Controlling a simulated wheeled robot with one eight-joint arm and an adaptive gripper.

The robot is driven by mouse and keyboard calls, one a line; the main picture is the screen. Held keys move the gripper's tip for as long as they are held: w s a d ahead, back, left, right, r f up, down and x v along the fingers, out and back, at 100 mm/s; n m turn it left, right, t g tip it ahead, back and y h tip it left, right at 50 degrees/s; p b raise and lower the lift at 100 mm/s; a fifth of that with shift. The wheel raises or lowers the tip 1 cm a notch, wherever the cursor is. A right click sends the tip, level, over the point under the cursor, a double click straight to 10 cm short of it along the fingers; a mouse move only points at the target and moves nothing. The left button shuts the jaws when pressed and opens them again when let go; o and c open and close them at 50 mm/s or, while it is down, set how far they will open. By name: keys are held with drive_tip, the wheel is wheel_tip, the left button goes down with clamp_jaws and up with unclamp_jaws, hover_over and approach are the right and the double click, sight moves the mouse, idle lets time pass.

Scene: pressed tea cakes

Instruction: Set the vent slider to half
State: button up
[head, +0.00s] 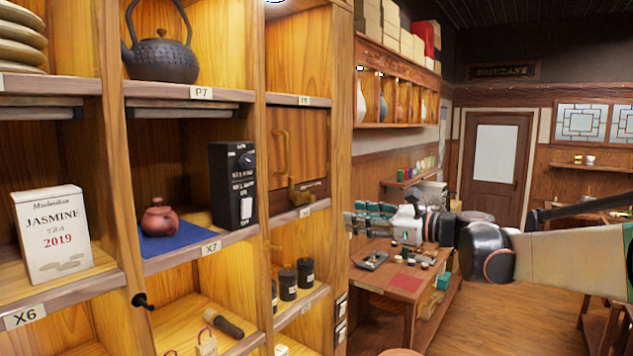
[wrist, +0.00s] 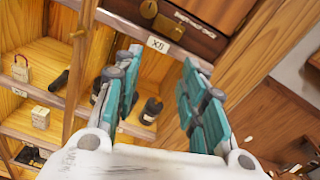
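A black box-shaped device (head: 232,185) stands in the cubby labelled X7. Its front has a round dial at the top and pale markings below. I cannot make out for certain which part, if any, is the vent slider. My gripper (head: 368,222) is open and empty, to the right of the shelf unit and apart from the device. In the wrist view its teal fingers (wrist: 163,65) are spread, with a shelf edge and label beyond them. The device is not clearly seen in the wrist view.
A dark red teapot (head: 160,218) on a blue cloth (head: 185,240) sits left of the device. A wooden door with a brass latch (head: 303,191) closes the cubby to the right. Dark canisters (head: 288,283) stand below. The shelf's upright post (head: 340,130) lies between my gripper and the cubbies.

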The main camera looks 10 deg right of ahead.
sight(314, 199)
drive_tip(key=shift+m+t, duration=0.3)
drive_tip(key=p+x, duration=0.1)
drive_tip(key=x, duration=0.3)
drive_tip(key=w+r+p+x, duration=0.1)
drive_tip(key=x, duration=0.3)
drive_tip(key=d+r+p+x, duration=0.1)
drive_tip(key=x, duration=0.4)
drive_tip(key=shift+w, duration=0.25)
clamp_jaws()
